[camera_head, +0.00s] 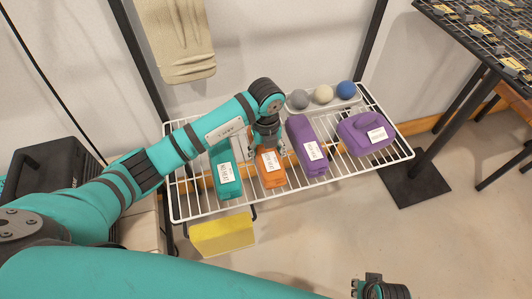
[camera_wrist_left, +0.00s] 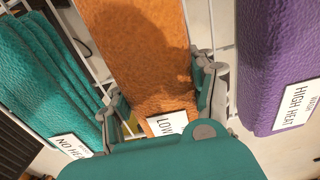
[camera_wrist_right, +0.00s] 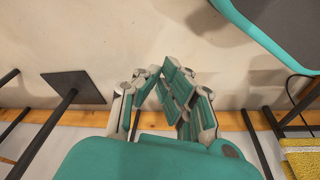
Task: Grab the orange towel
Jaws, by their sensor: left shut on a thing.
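The orange towel (camera_head: 274,182) lies folded on the white wire rack, between a teal towel (camera_head: 226,186) and a long purple towel (camera_head: 306,145). It has a white label. My left gripper (camera_head: 268,146) reaches down onto it from above. In the left wrist view the fingers (camera_wrist_left: 160,90) are on both sides of the orange towel (camera_wrist_left: 145,45), shut on it. The label reads "LOW" there, partly hidden by the gripper. My right gripper (camera_head: 381,289) is at the bottom edge, away from the rack. In the right wrist view its fingertips (camera_wrist_right: 162,72) are close together, with nothing seen between them.
The wire rack (camera_head: 402,152) also holds a second purple towel (camera_head: 352,138) and a tray with grey, cream and blue balls (camera_head: 346,89). A yellow block (camera_head: 222,236) is below the rack's front edge. A dark table leg (camera_head: 437,135) stands at right.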

